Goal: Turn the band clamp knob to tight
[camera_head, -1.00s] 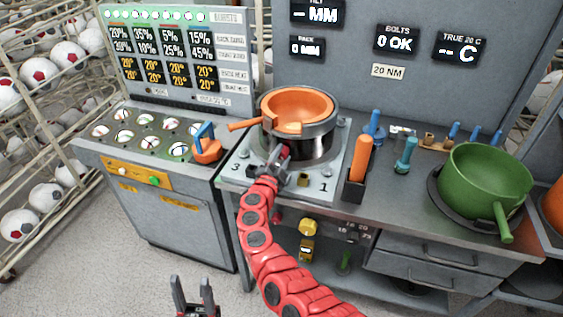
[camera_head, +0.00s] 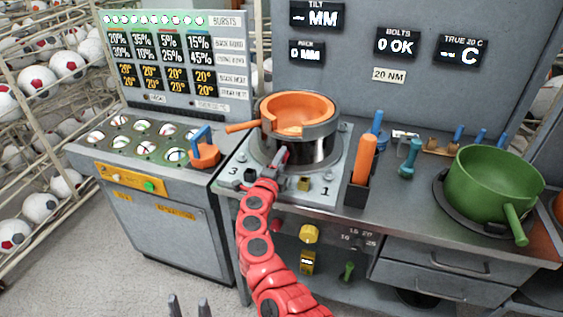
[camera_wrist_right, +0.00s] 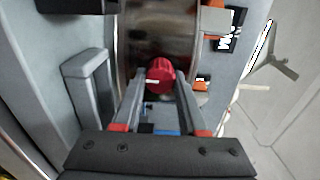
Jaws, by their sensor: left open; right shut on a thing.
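The band clamp knob (camera_wrist_right: 159,76) is red and ribbed with a pale mark, and sits at the front of the shiny metal band (camera_wrist_right: 140,42). My right gripper (camera_wrist_right: 160,88) is shut on it, a finger on each side. In the head view my right gripper (camera_head: 279,160) reaches the front of the round clamp (camera_head: 314,150), which surrounds an orange bowl (camera_head: 302,110); the knob is mostly hidden there by the gripper. My left gripper (camera_head: 188,306) is open and empty at the bottom edge, with only its fingertips showing.
The clamp stands on a pale plate (camera_head: 333,165) marked 3 and 1. An orange-handled tool (camera_head: 363,158) stands to its right, with a green pot (camera_head: 490,185) further right. A blue-handled orange thing (camera_head: 204,152) is on the left bench. The floor in front is clear.

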